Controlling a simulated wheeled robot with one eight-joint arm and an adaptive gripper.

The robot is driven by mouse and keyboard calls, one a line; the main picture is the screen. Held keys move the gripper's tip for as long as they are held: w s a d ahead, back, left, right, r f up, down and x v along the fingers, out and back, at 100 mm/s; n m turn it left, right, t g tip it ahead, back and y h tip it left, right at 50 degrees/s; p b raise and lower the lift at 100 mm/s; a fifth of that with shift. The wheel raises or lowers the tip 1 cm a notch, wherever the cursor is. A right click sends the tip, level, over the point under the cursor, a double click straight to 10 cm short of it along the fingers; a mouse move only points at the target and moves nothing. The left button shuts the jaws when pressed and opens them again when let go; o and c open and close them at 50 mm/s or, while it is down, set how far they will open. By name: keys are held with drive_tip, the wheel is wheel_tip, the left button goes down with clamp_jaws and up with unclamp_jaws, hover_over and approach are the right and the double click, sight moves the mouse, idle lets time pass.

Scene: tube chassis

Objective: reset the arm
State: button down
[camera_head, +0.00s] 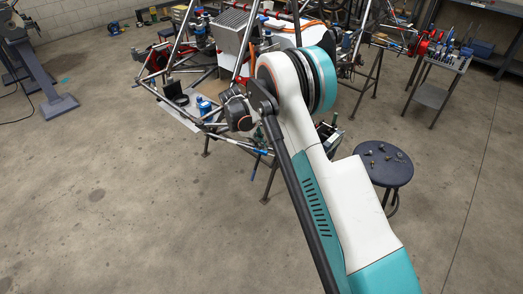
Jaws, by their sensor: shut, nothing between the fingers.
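My arm, white and teal with a dark rod along its side, reaches up from the bottom right to a large rounded joint near the top middle. The part of the arm beyond this joint is hidden behind it or cannot be told apart from the clutter. I cannot make out my gripper or its fingers. The tube chassis (153,82) stands behind the joint, raised above the floor on thin legs. In the picture my arm covers part of it. I cannot tell how far apart they are.
A round dark stool (383,176) with small metal parts on top stands right of my arm. A tool cart (436,95) and a dark bench (497,62) are at the upper right. A grey-blue stand (42,85) is at the upper left. The concrete floor (120,220) is clear at lower left.

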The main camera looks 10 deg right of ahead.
drive_tip(key=s+d+r+m+t+y, duration=0.1)
drive_tip(key=s+r, duration=0.4)
drive_tip(key=r, duration=0.4)
drive_tip(key=s+d+r+m+t+y, duration=0.15)
drive_tip(key=s+r, duration=0.25)
drive_tip(key=r, duration=0.5)
drive_tip(key=s+d+r+m+t, duration=0.1)
drive_tip(key=s+r+m, duration=0.1)
drive_tip(key=s+r, duration=0.45)
drive_tip(key=s+r+m+t+y, duration=0.1)
drive_tip(key=s+r+m+t, duration=0.1)
drive_tip(key=s, duration=0.9)
drive_tip(key=s+r+m+t+y, duration=0.1)
drive_tip(key=s+m, duration=0.3)
drive_tip(key=s, duration=0.8)
drive_tip(key=shift+s+d+r+t, duration=0.25)
drive_tip(key=shift+d+r+t, duration=0.1)
drive_tip(key=shift+r, duration=0.35)
